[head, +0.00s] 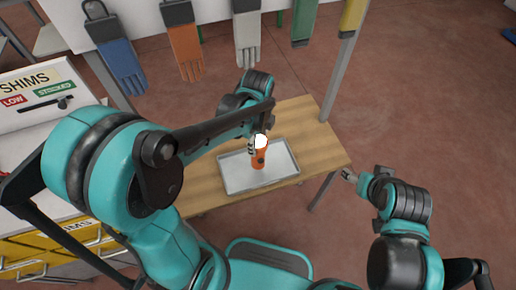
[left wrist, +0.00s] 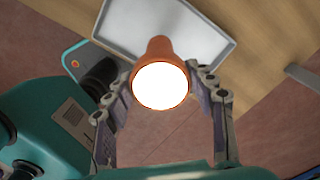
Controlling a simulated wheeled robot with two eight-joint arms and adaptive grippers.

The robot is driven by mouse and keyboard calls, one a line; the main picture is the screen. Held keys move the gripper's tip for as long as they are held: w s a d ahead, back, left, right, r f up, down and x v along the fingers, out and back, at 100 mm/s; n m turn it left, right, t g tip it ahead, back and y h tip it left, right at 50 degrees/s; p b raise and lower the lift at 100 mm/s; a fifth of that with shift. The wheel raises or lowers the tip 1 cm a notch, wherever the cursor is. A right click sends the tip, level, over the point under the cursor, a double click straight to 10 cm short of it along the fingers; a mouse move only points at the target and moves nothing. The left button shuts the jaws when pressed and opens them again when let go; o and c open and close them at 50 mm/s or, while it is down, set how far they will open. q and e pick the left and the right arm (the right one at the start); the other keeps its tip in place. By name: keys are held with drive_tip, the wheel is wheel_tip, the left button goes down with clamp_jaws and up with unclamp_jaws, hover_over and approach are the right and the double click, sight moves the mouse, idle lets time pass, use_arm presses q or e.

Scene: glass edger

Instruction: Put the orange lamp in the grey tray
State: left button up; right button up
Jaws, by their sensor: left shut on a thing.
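The orange lamp (head: 258,160) is a small torch with a bright white lens. My left gripper (head: 257,142) is shut on it, and in the left wrist view a finger lies on each side of the lamp (left wrist: 158,49). The grey tray (head: 228,184) is shallow and lies on the wooden table. In the head view the lamp appears over the tray; I cannot tell how high it is. The tray (left wrist: 120,32) also shows behind the lamp in the left wrist view. My right gripper (head: 348,174) is off the table's right corner; its jaw opening is too small to judge.
The wooden table (head: 315,140) has bare surface right of and behind the tray. Several hanging gloves, including a blue one (head: 122,66), line the back. A white shims case (head: 35,95) and yellow drawers (head: 30,250) stand at the left.

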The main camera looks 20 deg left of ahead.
use_arm(q)
drive_tip(key=shift+w+a+f, duration=0.2)
drive_tip(key=shift+w+f, duration=0.25)
drive_tip(key=shift+w, duration=0.3)
drive_tip(key=shift+f+b, duration=1.05)
drive_tip(key=shift+f, duration=1.05)
drive_tip(key=o, duration=1.7)
drive_tip(key=shift+c, duration=0.2)
